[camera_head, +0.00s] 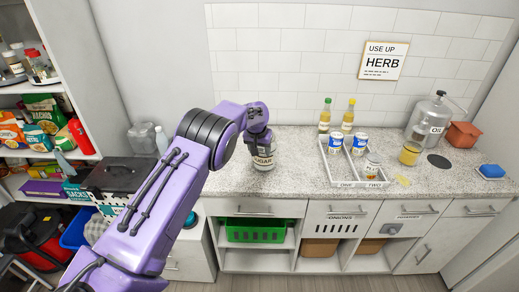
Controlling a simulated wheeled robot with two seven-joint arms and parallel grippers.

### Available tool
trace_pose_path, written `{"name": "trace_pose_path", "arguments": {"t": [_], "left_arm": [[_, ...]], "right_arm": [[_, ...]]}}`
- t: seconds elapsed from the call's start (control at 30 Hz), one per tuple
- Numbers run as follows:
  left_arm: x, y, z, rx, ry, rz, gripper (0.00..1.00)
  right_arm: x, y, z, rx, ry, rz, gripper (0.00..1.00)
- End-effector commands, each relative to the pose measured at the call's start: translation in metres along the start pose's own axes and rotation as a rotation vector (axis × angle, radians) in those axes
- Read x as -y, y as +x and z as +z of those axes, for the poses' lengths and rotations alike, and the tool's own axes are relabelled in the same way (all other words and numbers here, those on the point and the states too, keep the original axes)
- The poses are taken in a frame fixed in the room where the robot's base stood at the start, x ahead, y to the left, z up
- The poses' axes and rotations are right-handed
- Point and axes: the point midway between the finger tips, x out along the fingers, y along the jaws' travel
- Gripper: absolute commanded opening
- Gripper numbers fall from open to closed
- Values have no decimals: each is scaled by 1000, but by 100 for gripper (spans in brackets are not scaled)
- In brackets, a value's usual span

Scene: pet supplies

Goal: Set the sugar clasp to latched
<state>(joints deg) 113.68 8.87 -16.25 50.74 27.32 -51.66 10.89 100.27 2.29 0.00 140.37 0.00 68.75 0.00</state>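The sugar jar (264,163) stands upright on the speckled counter, with a dark label reading SUGAR. My purple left arm reaches in from the lower left, and my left gripper (260,138) is at the top of the jar. The gripper covers the jar's lid and clasp, so I cannot tell how the clasp stands. Whether the fingers touch the jar, and whether they are open or shut, is too small and hidden to tell. My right gripper is not in view.
Right of the jar, a white divided tray (343,184) holds several containers. Two bottles (325,114) stand behind it. A large metal-lidded jar (428,120), a yellow cup (410,151) and a blue sponge (491,171) are farther right. The counter between jar and tray is clear.

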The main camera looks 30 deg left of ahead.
Motion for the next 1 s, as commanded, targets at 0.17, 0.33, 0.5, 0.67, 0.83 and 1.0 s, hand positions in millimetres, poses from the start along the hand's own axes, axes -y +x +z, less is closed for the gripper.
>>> {"name": "trace_pose_path", "arguments": {"t": [0.17, 0.33, 0.5, 0.67, 0.83, 1.0], "left_arm": [[-1, -15, 0, -2, 0, 1, 57], [0, -55, 1, -5, 0, 1, 57], [0, -90, 0, -3, -1, 1, 57], [0, -104, 0, 0, 0, 0, 57], [0, -105, 0, 1, 0, -1, 57], [0, -105, 0, 0, 0, 0, 57]], "right_arm": [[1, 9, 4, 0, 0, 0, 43], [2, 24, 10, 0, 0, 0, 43], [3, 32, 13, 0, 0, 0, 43], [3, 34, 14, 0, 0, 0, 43], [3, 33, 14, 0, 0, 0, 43], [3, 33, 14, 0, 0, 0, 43]]}}
